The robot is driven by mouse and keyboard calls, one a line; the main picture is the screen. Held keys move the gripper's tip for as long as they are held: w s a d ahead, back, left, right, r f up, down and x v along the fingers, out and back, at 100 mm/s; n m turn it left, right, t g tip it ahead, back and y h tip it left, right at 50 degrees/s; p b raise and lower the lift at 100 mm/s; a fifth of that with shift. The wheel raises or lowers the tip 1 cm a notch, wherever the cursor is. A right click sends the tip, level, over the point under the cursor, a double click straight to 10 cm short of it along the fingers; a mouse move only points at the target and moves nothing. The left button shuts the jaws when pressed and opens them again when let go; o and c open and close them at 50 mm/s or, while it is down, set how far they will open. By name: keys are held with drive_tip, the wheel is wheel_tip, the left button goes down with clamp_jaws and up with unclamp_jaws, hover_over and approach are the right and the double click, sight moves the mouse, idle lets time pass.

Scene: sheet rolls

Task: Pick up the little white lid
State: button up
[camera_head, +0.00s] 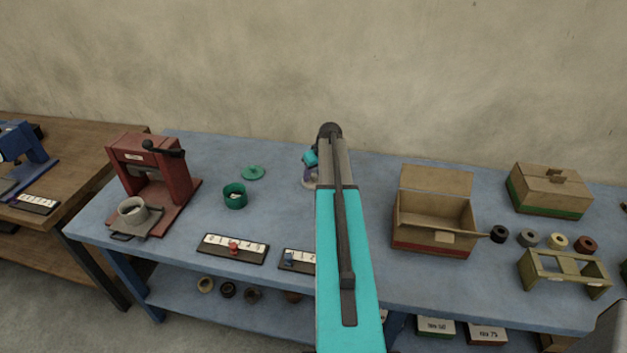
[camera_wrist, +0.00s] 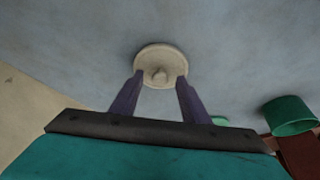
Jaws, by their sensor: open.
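The little white lid (camera_wrist: 160,60) is a pale round disc with a small knob at its middle. It lies on the blue table (camera_head: 290,223), and in the head view its edge (camera_head: 309,185) shows beside my arm, which hides most of it. My gripper (camera_wrist: 161,84) is open, with one purple finger on each side of the lid's knob in the wrist view. I cannot tell whether the fingers touch the lid. In the head view part of my gripper (camera_head: 308,172) shows left of my arm.
A green lid (camera_head: 253,172) and green pot (camera_head: 235,196) stand left of my gripper. A red press (camera_head: 150,175) stands further left. An open box (camera_head: 434,225) stands to the right, with several small rolls beyond it. Two number strips (camera_head: 233,248) lie along the front edge.

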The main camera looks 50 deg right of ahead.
sight(314, 176)
idle(0.3)
clamp_jaws()
drive_tip(key=shift+r, duration=0.1)
drive_tip(key=shift+r+b, duration=1)
drive_tip(key=shift+r, duration=0.65)
drive_tip(key=s+a+b, duration=0.1)
drive_tip(key=s+a, duration=0.2)
drive_tip(key=a, duration=0.1)
drive_tip(key=s+a+r+b, duration=0.1)
drive_tip(key=s+a, duration=0.3)
drive_tip(key=s+a+b, duration=0.2)
drive_tip(key=s+a, duration=0.1)
drive_tip(key=a, duration=0.1)
drive_tip(key=shift+s+r, duration=0.25)
drive_tip(key=shift+a, duration=0.1)
